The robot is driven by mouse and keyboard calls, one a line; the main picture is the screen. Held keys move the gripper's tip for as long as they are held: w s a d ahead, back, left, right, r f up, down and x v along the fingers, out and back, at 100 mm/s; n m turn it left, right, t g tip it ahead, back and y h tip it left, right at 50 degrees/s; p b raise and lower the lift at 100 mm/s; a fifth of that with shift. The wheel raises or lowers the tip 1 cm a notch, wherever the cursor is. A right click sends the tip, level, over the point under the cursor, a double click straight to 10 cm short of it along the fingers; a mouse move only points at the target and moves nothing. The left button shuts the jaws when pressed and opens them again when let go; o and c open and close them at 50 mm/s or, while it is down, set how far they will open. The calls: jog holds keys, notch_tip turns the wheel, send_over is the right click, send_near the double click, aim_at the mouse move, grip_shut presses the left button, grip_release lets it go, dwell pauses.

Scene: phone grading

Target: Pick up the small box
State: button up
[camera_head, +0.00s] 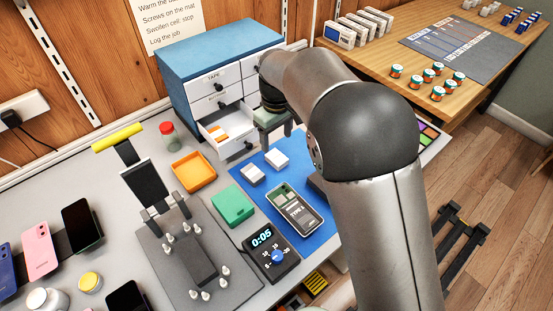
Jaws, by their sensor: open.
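Two small white boxes lie on the blue mat (318,242): one nearer the left (252,173) and one further back to the right (277,159). A green box (232,205) with a lid stands at the mat's left edge. I cannot tell which of these is the small box meant. My gripper (277,133) is open, above the back of the mat and just beyond the white boxes, in front of the drawer cabinet. It seems empty and apart from the boxes. My arm hides the right part of the mat.
A blue-topped cabinet (215,50) has an open drawer (232,146) with orange things inside, close to my gripper. A phone (295,208), a timer (271,252) and an orange tray (193,171) stand near the boxes. A phone-holding fixture (200,257) is at left.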

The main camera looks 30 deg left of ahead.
aim_at(277, 157)
jog(key=shift+w+f, duration=0.1)
jog(key=shift+f, duration=3.9)
jog(key=c, duration=1)
